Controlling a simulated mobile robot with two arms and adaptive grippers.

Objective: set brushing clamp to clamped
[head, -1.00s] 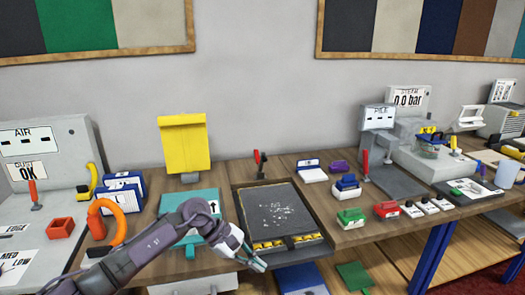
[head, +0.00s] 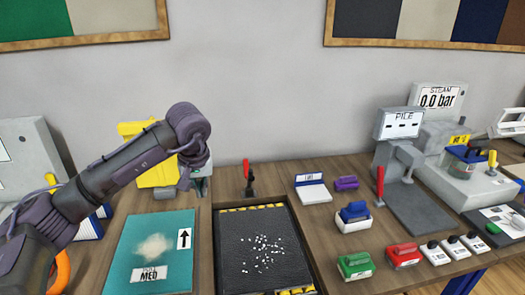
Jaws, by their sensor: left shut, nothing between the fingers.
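A clamp with an upright red lever (head: 247,171) stands on the table just behind the black tray (head: 220,262). A second red lever (head: 380,184) stands upright by the gauge marked PILE. The frames do not say which one is the brushing clamp. My left gripper (head: 199,186) is raised behind the teal mat (head: 122,262), left of the clamp behind the tray and apart from it. Its fingers are small and partly hidden, shut and empty. The yellow panel (head: 136,128) is partly hidden behind my left arm. My right gripper is out of view.
The gauge marked PILE (head: 402,122) stands at the right. Bare table surrounds the clamp behind the tray.

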